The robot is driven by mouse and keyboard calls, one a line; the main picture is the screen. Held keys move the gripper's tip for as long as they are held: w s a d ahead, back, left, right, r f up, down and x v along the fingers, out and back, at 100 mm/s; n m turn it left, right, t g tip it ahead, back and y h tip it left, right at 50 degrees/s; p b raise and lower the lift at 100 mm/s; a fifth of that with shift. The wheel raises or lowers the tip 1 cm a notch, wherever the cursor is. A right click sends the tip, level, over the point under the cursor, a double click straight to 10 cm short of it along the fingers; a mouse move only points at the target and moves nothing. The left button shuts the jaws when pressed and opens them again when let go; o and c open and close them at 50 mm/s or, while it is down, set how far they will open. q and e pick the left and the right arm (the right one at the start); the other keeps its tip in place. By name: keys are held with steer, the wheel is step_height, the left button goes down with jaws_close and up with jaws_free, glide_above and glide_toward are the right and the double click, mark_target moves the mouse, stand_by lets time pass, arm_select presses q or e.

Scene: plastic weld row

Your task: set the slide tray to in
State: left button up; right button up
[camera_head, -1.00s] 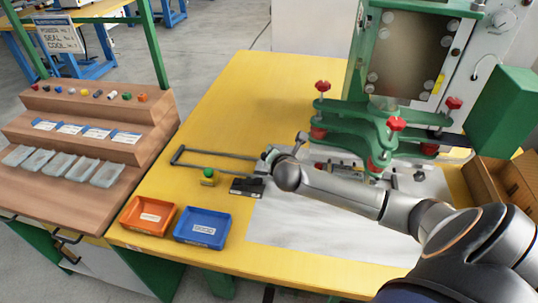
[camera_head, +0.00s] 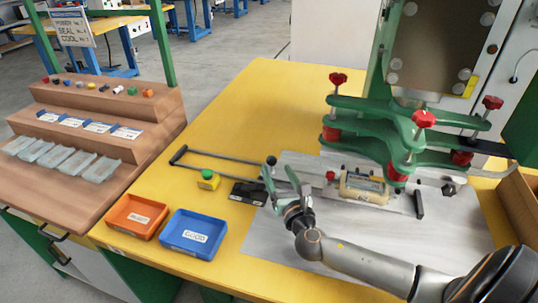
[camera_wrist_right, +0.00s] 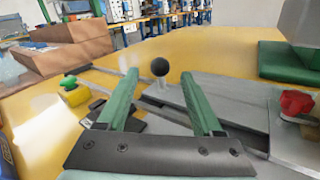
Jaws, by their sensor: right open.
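The slide tray (camera_head: 303,165) looks like a flat grey plate on the table, running from the green press toward the left; it also shows in the wrist view (camera_wrist_right: 235,92). A black ball knob (camera_head: 271,160) stands at its left end. In the wrist view the knob (camera_wrist_right: 160,67) appears between and beyond my fingertips. My right gripper (camera_head: 280,172) is open and empty, its green fingers close to the knob; I cannot tell whether they touch it. A cream fixture (camera_head: 362,187) sits by the green clamp arms. My left gripper is not in view.
Dark rails (camera_head: 215,155) extend left of the tray. A green button on a yellow box (camera_head: 208,180) and a black box (camera_head: 246,192) stand near the gripper. Orange (camera_head: 137,215) and blue (camera_head: 193,234) bins are in front. The green press (camera_head: 400,135) stands at right.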

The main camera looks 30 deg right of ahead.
steer(key=b+x, duration=0.1)
steer(key=x, duration=0.7)
steer(key=shift+w+d, duration=0.1)
steer(key=shift+w, duration=0.3)
jaws_close()
stand_by(1.0)
